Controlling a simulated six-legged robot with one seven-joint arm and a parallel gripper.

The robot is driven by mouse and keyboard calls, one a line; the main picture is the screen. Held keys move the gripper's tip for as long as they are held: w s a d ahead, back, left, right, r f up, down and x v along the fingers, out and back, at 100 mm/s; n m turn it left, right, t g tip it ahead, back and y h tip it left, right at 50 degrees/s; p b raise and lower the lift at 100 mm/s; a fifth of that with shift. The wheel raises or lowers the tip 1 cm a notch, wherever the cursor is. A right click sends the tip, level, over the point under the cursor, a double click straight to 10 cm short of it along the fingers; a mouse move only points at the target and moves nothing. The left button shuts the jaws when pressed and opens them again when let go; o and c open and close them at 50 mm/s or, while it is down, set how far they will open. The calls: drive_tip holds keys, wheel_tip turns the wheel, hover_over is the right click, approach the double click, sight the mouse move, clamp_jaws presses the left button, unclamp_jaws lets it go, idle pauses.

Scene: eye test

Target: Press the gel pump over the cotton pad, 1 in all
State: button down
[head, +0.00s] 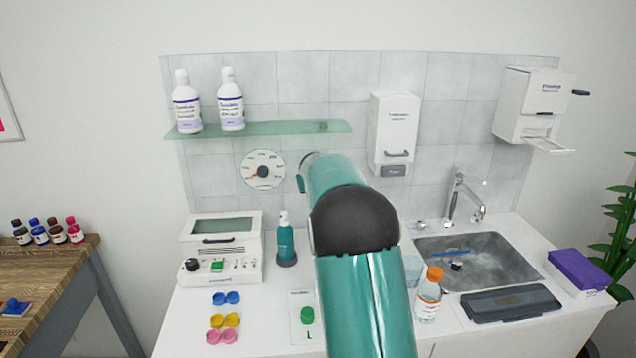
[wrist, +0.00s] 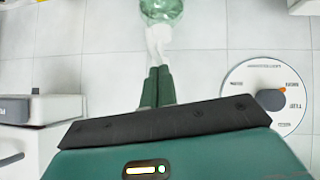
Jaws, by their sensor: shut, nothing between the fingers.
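The gel pump (head: 286,242) is a teal bottle with a white pump head, upright on a dark round base on the counter, left of my arm. In the wrist view, which looks upside down, a pale green bottle with a white top (wrist: 158,40) appears to be this pump. My gripper (wrist: 157,72) is shut and empty, its two dark green fingers together. Their tips point at the white top and look close to it; I cannot tell whether they touch. In the head view my arm hides most of the gripper. I cannot make out a cotton pad.
A white machine (head: 222,266) stands left of the pump. Colored lens cases (head: 224,320) and a white card (head: 306,341) lie in front. A glass shelf (head: 270,129) with two bottles, a wall dial (head: 263,183) and a dispenser (head: 394,125) are above. A sink (head: 500,268) is right.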

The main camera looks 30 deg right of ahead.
drive_tip(key=shift+f, duration=1.25)
drive_tip(key=w+r+v, duration=0.2)
drive_tip(key=v, duration=1.1)
drive_tip(key=shift+d+r, duration=0.2)
drive_tip(key=shift+d, duration=0.05)
